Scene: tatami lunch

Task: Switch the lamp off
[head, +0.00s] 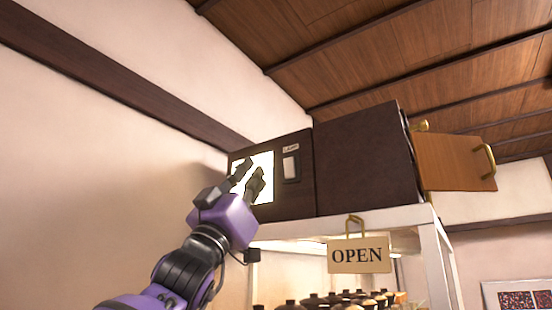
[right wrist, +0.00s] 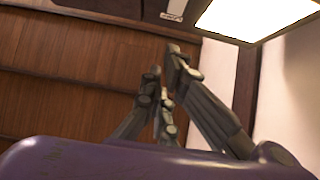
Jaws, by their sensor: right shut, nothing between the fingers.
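The lamp is a dark box (head: 300,198) on top of a white shelf, with a bright, lit panel (head: 266,160) on its front. A pale rocker switch (head: 290,168) sits right of the panel under a small label (head: 290,148). My right gripper (head: 253,172) is shut and empty, in front of the lit panel and left of the switch, covering part of the panel. In the right wrist view its fingers (right wrist: 165,72) point up, with the glowing panel (right wrist: 250,18) at the upper right. Contact with the box cannot be told. My left gripper is not in view.
A dark cabinet (head: 365,160) with an open wooden door (head: 455,163) adjoins the lamp at right. An OPEN sign (head: 358,254) hangs from the white shelf (head: 435,255). Several dark-lidded jars (head: 335,300) stand below. The wall (head: 90,170) at left is clear.

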